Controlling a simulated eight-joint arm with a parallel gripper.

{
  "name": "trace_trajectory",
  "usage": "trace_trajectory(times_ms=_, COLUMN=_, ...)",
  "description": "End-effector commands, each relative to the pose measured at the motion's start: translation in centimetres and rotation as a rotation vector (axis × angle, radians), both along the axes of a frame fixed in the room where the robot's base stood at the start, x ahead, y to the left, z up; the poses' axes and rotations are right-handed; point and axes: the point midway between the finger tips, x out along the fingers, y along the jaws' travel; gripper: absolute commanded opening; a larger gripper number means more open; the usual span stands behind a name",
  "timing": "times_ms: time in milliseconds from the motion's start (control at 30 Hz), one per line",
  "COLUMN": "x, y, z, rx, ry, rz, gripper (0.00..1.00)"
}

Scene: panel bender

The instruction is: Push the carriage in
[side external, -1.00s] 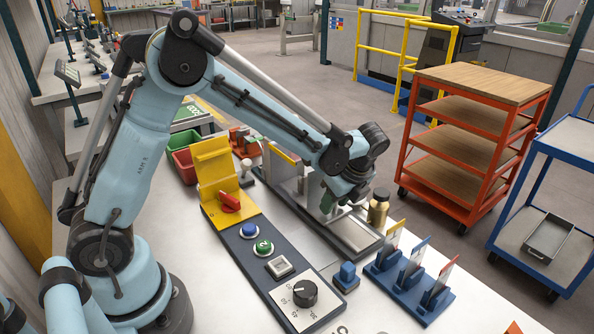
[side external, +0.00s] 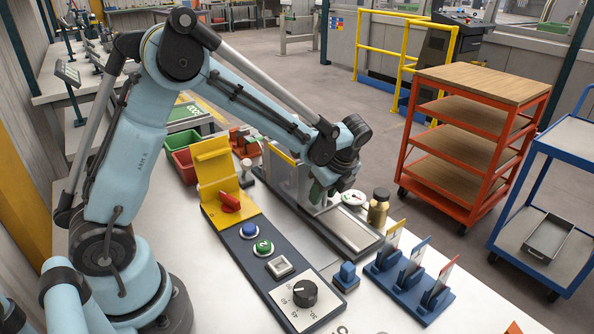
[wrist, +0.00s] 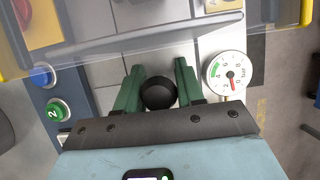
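My gripper (wrist: 160,72) has two green fingers, one on each side of a round black knob (wrist: 158,93), which I take to be the carriage's handle. Both fingers appear to touch the knob, with no clear gap. In the side external view, my gripper (side external: 320,194) points down over the pale metal bed (side external: 352,230) at its far part, close to the clear guard (side external: 286,178). There the wrist and fingers hide the knob and most of the carriage. In the wrist view, the clear guard (wrist: 100,45) spans the picture ahead of the fingertips.
A round gauge (wrist: 224,72) is close beside the right finger. A control strip with blue (side external: 249,230) and green (side external: 263,247) buttons and a red switch (side external: 229,202) lies left of the bed. A brass bottle (side external: 378,207) and a blue card rack (side external: 408,280) stand right.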

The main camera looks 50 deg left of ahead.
Motion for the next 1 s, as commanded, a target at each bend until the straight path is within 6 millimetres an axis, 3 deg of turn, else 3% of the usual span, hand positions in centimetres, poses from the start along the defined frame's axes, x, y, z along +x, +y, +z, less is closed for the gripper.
trace_trajectory(times_ms=133, x=0.0, y=0.3, z=0.0, rx=0.004, ry=-0.002, rz=0.005, gripper=0.57)
trace_trajectory(times_ms=533, x=0.0, y=-0.3, z=0.9, rx=0.001, ry=0.0, rz=0.001, gripper=0.57)
trace_trajectory(times_ms=1000, x=0.0, y=-3.5, z=8.6, rx=0.002, ry=-0.001, rz=0.002, gripper=0.57)
